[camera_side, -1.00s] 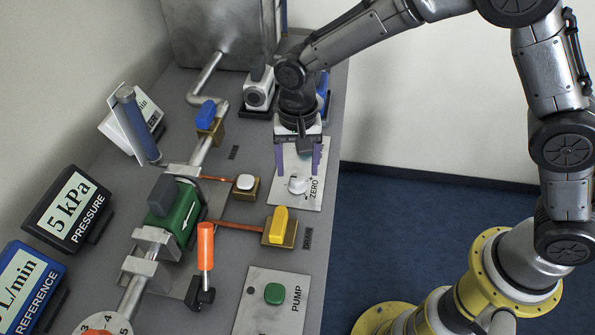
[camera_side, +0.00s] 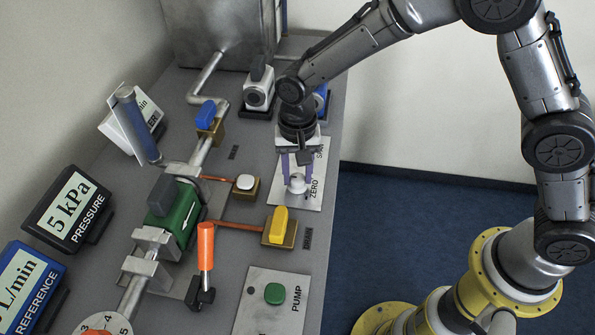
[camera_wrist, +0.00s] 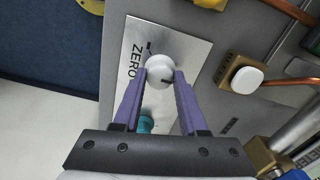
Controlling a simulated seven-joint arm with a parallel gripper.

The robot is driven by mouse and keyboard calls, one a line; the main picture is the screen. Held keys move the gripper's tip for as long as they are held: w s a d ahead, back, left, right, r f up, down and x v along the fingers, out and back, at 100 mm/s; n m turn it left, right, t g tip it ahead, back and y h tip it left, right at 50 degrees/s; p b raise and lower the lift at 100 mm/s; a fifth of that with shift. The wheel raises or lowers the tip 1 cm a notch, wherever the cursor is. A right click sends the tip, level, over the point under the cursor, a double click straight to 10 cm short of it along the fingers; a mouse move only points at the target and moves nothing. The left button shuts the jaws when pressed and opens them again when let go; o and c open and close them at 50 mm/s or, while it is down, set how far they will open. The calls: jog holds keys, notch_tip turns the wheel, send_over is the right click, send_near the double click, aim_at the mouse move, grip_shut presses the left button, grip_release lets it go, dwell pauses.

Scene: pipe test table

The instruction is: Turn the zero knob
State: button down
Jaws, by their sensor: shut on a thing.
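The zero knob is a white round knob (camera_side: 297,184) on a pale plate (camera_side: 313,200) lettered ZERO and SPAN, near the right edge of the bench. It also shows in the wrist view (camera_wrist: 159,69), with a dark pointer mark on its lower right. My gripper (camera_side: 297,178) is directly over the plate, pointing down. Its two purple fingers are shut on the zero knob, one on each side. In the wrist view a small part of a teal knob (camera_wrist: 147,124) shows between the fingers. Most of it is hidden.
A white-topped valve (camera_side: 245,182) and a yellow-handled valve (camera_side: 279,225) stand left of and below the plate. The PUMP plate with a green button (camera_side: 274,293) lies nearer the front. A PRESSURE display (camera_side: 68,208) reads 5 kPa. Open floor (camera_side: 420,240) lies right of the bench.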

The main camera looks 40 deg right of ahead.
jog(key=shift+n, duration=0.4)
jog(key=n, duration=0.3)
jog(key=shift+n, duration=0.4)
jog(key=n, duration=1)
jog(key=shift+n, duration=0.4)
jog(key=shift+r+n, duration=0.1)
jog(key=shift+n, duration=2.2)
jog(key=shift+c, duration=2.2)
grip_release()
